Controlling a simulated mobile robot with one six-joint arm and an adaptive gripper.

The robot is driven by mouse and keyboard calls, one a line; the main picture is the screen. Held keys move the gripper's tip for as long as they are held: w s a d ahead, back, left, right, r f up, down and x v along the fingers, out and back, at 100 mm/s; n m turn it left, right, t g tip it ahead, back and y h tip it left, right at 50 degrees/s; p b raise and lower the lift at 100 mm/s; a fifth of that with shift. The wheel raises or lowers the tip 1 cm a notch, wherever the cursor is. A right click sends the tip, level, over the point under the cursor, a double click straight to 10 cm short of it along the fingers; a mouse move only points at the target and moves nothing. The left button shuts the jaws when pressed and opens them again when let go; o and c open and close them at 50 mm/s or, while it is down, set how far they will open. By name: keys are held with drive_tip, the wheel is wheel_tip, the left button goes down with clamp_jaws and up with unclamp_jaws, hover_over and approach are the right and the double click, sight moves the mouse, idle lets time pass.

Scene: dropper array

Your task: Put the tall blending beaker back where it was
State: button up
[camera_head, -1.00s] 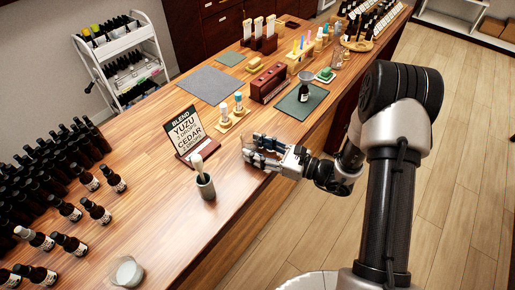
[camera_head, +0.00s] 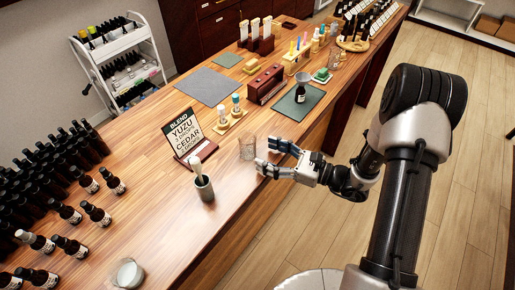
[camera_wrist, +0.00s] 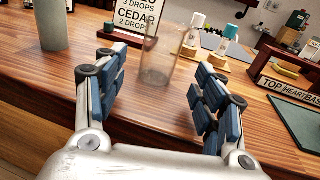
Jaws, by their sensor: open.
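The tall clear glass beaker (camera_head: 247,148) stands upright on the wooden counter, right of the blend sign. It also shows in the wrist view (camera_wrist: 158,60), beyond my fingers and centred between them. My gripper (camera_head: 271,158) is open and empty, just to the right of the beaker in the head view. In the wrist view my gripper's two blue-padded fingers (camera_wrist: 158,92) are spread wide, with bare counter between them. The fingers appear apart from the glass.
A grey-green cup (camera_head: 204,188) with a white-topped tool stands left of the beaker. The blend sign (camera_head: 189,138) stands behind it. Two dropper bottles on a wooden tray (camera_head: 229,123) are close behind. The counter's front is clear.

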drive_tip(key=v, duration=0.7)
drive_tip(key=s+a+r+n+g+h, duration=0.3)
drive_tip(key=s+r+n+g, duration=0.2)
drive_tip(key=s+r+n, duration=0.15)
drive_tip(key=s+a+r+n+g+h, duration=0.35)
drive_tip(key=s+r+n, duration=0.25)
drive_tip(key=s+n, duration=0.2)
drive_tip(key=s+d+r+n+t+h, duration=0.5)
drive_tip(key=s+d+r+n+h, duration=0.1)
drive_tip(key=d+r+n+h, duration=0.1)
drive_tip(key=d+n+h+p, duration=0.1)
drive_tip(key=d+h, duration=0.1)
drive_tip(key=d, duration=0.1)
drive_tip(key=shift+s+r+n+t, duration=0.2)
drive_tip(key=shift+n+t, duration=0.15)
